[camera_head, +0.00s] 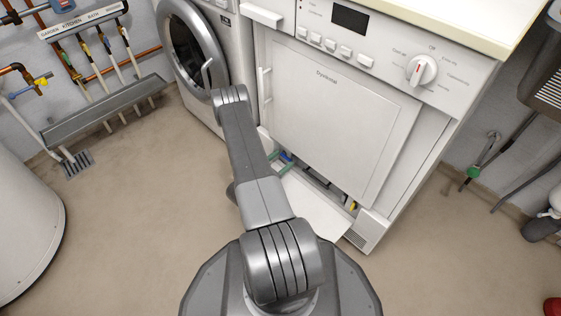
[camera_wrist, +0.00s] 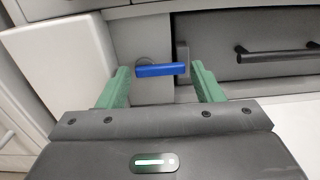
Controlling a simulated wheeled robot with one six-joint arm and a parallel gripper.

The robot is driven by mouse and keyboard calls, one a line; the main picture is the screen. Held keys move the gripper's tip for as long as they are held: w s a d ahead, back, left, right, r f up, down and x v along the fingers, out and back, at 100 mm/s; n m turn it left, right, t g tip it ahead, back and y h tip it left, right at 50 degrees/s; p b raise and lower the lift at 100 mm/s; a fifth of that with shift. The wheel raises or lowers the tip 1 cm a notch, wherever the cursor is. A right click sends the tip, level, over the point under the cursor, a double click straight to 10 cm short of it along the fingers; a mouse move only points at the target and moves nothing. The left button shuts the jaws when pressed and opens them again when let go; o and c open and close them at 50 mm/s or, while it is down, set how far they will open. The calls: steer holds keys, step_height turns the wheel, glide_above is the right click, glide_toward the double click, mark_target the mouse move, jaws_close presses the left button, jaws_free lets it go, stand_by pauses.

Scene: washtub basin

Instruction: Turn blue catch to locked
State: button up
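The blue catch (camera_wrist: 161,70) is a short bar lying roughly level in the wrist view, with a round grey hub behind its left end and a grey upright plate behind its right end. My gripper (camera_wrist: 161,84) is open, with one green finger on each side of the bar. Both fingers look apart from the catch, though their exact depth is hard to judge. In the head view a little blue of the catch (camera_head: 287,156) shows low at the front of the white dryer, beside the green fingers of my gripper (camera_head: 281,162).
A dark panel (camera_wrist: 225,52) with a black bar handle (camera_wrist: 278,54) lies right of the catch. A white flap (camera_head: 312,207) hangs lowered below the dryer door (camera_head: 340,115). A washing machine (camera_head: 205,60) stands left.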

steer(key=p+v, duration=0.4)
steer(key=v, duration=0.9)
steer(key=shift+s+a, duration=0.25)
steer(key=shift+s, duration=0.05)
stand_by(0.3)
steer(key=b+x, duration=0.4)
steer(key=x, duration=0.9)
steer(key=shift+w+d, duration=0.3)
steer(key=shift+a, duration=0.1)
